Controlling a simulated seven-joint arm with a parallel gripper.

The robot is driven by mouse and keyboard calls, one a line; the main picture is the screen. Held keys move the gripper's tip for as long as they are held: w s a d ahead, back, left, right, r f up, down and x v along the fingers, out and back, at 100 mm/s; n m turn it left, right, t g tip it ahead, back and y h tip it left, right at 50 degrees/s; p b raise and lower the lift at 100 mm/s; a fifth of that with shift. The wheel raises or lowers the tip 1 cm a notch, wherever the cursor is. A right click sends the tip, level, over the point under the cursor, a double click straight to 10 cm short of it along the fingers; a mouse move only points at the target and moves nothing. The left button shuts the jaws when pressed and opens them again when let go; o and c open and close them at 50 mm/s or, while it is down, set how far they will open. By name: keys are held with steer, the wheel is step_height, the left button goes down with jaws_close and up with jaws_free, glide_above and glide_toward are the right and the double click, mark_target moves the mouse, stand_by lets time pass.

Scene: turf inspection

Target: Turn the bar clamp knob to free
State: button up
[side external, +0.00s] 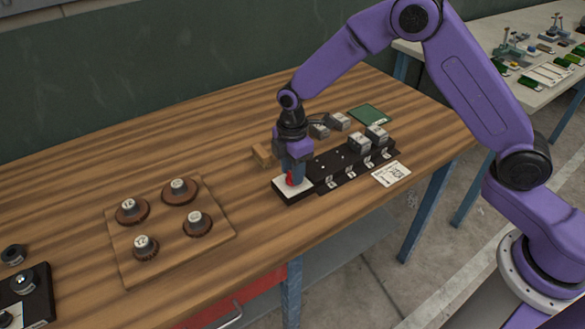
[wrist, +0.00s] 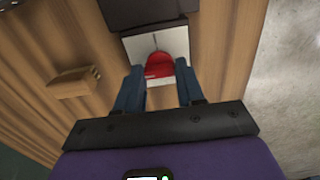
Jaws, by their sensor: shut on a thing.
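The red knob (wrist: 159,66) sits on a white plate (wrist: 140,44) at the near end of a black bar fixture. In the side view the knob (side external: 290,179) shows as a small red patch under my gripper (side external: 292,174). My gripper points down and is shut on the knob. In the wrist view the blue-grey fingers (wrist: 160,80) stand on either side of it. A thin dark line runs on the white plate beyond the knob. Part of the knob is hidden by the fingers, and the markings are too small to read.
The black bar (side external: 345,165) carries several grey blocks and small labelled tabs. A white card (side external: 391,173) lies in front, a green board (side external: 370,114) behind. A small wooden block (side external: 262,155) is close to my gripper's left. A wooden board (side external: 165,225) with round dials lies further left.

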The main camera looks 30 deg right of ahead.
stand_by(0.5)
steer(key=o, duration=1.1)
steer(key=shift+c, duration=0.2)
step_height(320, 180, up, 18)
steer(key=shift+f, duration=0.25)
steer(key=shift+s, duration=0.1)
steer(key=s+d+f+m, duration=0.1)
steer(key=s+d, duration=0.3)
steer(key=s, duration=0.7)
steer(key=s+d+f+m, duration=0.1)
steer(key=s+d, duration=0.4)
steer(key=s, duration=0.6)
steer(key=s+d+f+m, duration=0.1)
steer(key=s+d+m, duration=0.2)
steer(key=s, duration=0.8)
steer(key=shift+d, duration=1.1)
